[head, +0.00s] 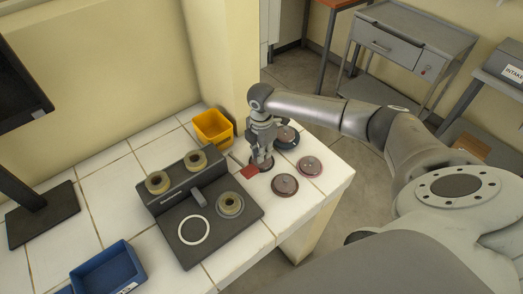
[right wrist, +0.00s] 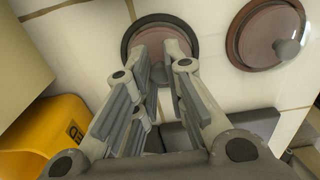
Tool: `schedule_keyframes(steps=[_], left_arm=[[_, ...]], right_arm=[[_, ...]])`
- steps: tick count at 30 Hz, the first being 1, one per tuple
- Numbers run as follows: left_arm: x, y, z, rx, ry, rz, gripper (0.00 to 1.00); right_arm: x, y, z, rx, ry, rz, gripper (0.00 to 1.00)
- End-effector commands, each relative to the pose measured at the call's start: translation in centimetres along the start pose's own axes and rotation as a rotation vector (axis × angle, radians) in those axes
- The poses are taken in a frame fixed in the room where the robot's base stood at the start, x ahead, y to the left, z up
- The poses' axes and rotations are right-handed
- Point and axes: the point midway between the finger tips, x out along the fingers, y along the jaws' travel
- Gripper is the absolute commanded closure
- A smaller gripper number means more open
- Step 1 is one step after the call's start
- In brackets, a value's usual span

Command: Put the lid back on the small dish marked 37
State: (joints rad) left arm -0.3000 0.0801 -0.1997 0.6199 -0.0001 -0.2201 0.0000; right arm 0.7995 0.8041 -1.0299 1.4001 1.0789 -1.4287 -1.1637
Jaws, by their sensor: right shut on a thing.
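My right gripper (head: 263,160) points down at the table's right part. In the right wrist view its fingers (right wrist: 158,70) are closed around the small grey knob of a round reddish-brown lid (right wrist: 178,38). The lid lies over a dark-rimmed round dish (right wrist: 130,38); I cannot tell whether it rests fully on it. Other round dishes stand near: a dark one (head: 287,140) behind, a pinkish one (head: 310,166) to the right and a brownish one (head: 285,186) in front. No number is readable on any dish. My left gripper is not in view.
A yellow bin (head: 213,128) stands left of my right gripper. A dark device with ring-shaped parts (head: 205,215) fills the middle. A blue bin (head: 108,270) is front left. Tiles left of the device are free.

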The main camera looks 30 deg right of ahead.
Motion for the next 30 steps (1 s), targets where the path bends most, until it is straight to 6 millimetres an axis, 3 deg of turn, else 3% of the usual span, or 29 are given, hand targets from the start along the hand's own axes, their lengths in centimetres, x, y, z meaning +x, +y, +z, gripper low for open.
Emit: schedule_keyframes(steps=[27,28,30], left_arm=[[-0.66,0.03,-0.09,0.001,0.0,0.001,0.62],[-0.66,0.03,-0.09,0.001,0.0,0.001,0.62],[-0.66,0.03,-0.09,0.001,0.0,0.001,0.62]], right_arm=[[0.04,0.01,0.06,0.0,0.0,0.0,0.97],[0.04,0.01,0.06,0.0,0.0,0.0,0.87],[0.03,0.01,0.06,0.0,0.0,0.0,0.78]])
